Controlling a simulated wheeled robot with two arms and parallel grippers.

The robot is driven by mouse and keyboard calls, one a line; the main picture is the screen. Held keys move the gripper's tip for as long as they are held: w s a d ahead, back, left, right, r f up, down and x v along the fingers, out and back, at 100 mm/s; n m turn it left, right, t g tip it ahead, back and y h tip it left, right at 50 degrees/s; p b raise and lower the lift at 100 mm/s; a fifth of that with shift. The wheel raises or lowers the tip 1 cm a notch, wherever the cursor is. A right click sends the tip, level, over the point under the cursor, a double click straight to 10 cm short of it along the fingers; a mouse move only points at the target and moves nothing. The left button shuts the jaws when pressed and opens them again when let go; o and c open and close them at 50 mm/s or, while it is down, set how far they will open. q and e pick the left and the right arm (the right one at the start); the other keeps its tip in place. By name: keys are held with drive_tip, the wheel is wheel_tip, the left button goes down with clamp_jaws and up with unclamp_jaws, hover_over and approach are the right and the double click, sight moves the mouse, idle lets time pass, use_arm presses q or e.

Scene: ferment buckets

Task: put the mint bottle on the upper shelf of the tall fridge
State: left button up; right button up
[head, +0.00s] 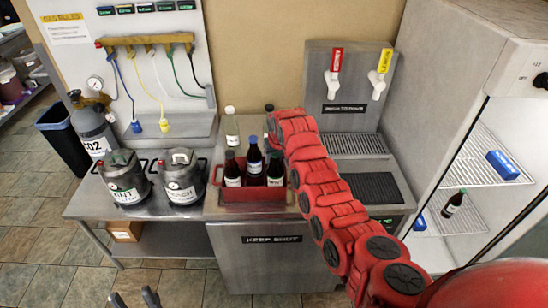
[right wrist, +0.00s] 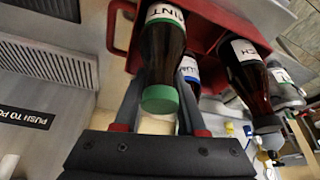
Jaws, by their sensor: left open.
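The mint bottle (head: 276,167) is dark with a green cap and stands at the right end of a red crate (head: 251,198) on the counter. In the right wrist view the mint bottle (right wrist: 163,52) shows large, its green cap by my right gripper's fingers (right wrist: 160,112). The bottle hides the fingertips, so I cannot tell whether they grip it. In the head view my red right arm hides that gripper. My left gripper (head: 135,299) is open and empty at the bottom edge. The tall fridge (head: 440,90) is at the right, its upper shelf (head: 483,166) visible.
A blue box (head: 502,165) sits on the upper shelf, with free room beside it. A dark bottle (head: 453,203) stands on the shelf below. Two other bottles share the crate. Two grey kegs (head: 182,178) stand left. The tap station (head: 347,100) is right of the crate.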

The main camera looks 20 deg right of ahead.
sight(276, 154)
drive_tip(key=o, duration=0.4)
drive_tip(key=shift+o, duration=0.2)
drive_tip(key=shift+r+p, duration=0.2)
drive_tip(key=shift+p, duration=0.4)
drive_tip(key=shift+f, duration=0.15)
drive_tip(key=shift+s+r+b, duration=0.2)
drive_tip(key=shift+r+b, duration=0.15)
drive_tip(key=shift+b, duration=0.2)
drive_tip(key=b+v, duration=0.4)
drive_tip(key=v, duration=1.2)
drive_tip(key=shift+r+b, duration=0.3)
